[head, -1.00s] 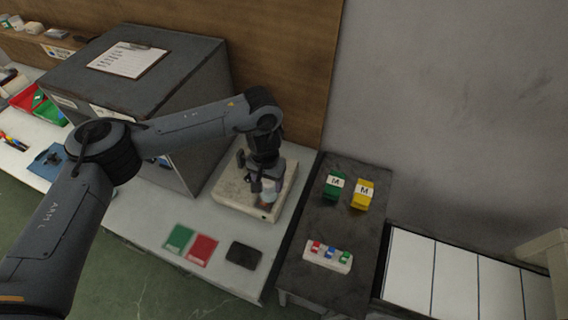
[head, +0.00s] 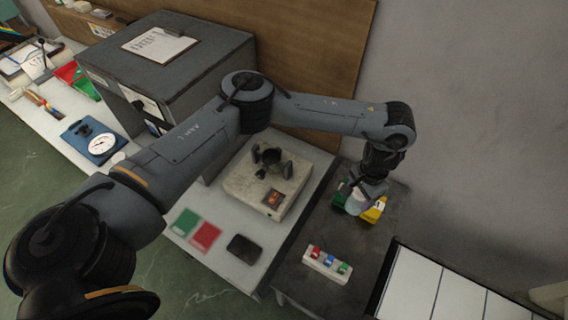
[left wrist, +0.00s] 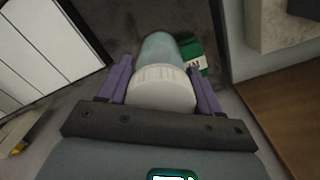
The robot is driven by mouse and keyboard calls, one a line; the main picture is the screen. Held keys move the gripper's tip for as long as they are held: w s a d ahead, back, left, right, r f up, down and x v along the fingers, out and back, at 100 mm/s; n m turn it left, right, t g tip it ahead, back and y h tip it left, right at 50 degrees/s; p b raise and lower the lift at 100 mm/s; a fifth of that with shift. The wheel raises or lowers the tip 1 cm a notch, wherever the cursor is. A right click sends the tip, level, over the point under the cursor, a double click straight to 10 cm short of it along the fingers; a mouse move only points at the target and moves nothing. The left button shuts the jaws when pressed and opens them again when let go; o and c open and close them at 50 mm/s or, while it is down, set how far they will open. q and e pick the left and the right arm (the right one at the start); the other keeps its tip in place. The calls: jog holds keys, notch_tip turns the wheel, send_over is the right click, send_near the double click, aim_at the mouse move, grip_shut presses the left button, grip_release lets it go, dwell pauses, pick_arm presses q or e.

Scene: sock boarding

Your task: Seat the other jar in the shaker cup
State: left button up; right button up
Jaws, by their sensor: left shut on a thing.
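My left gripper (head: 359,194) is shut on a jar (head: 356,204) above the dark side table. In the left wrist view the jar's white ribbed lid (left wrist: 162,88) sits between the purple fingers, with its pale bluish body (left wrist: 158,48) beyond. The shaker (head: 250,199) is a pale box on the light bench, left of the gripper. Its dark shaker cup (head: 269,157), with upright prongs around it, stands on top and looks empty. No second jar is plain to see. My right gripper is not in view.
A green block (head: 339,197) and a yellow block (head: 376,211) lie on the dark side table (head: 312,245), partly hidden by the jar and gripper. A rack with red, blue and green pieces (head: 327,265) is nearer. A large grey cabinet (head: 190,55) stands left of the shaker.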

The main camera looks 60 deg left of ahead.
pick_arm(q)
jog(key=m, duration=0.2)
jog(key=shift+w+r+m, duration=0.15)
jog(key=shift+m, duration=0.25)
jog(key=m, duration=0.2)
jog(key=a+m, duration=0.1)
jog(key=m, duration=0.1)
jog(key=shift+w+r, duration=0.35)
jog(key=shift+r, duration=0.05)
jog(key=a+r+m+p, duration=0.2)
jog(key=a+m, duration=0.3)
jog(key=m, duration=0.3)
jog(key=r+m+p, duration=0.2)
jog(key=m+p, duration=0.1)
jog(key=p, duration=0.4)
send_over(271, 149)
jog(key=d, duration=0.5)
jog(key=shift+a, duration=0.2)
jog(key=shift+s+a+f+n+b, duration=0.3)
jog(key=shift+s+a+f+n, duration=0.1)
jog(key=shift+s+a+f, duration=0.45)
notch_tip(271, 149, down, 4)
jog(key=b, duration=0.2)
jog(key=shift+r+b, duration=0.1)
jog(key=shift+b, duration=0.2)
jog(key=shift+f+b, duration=0.6)
jog(key=shift+f, duration=1.8)
jog(key=shift+f, duration=0.1)
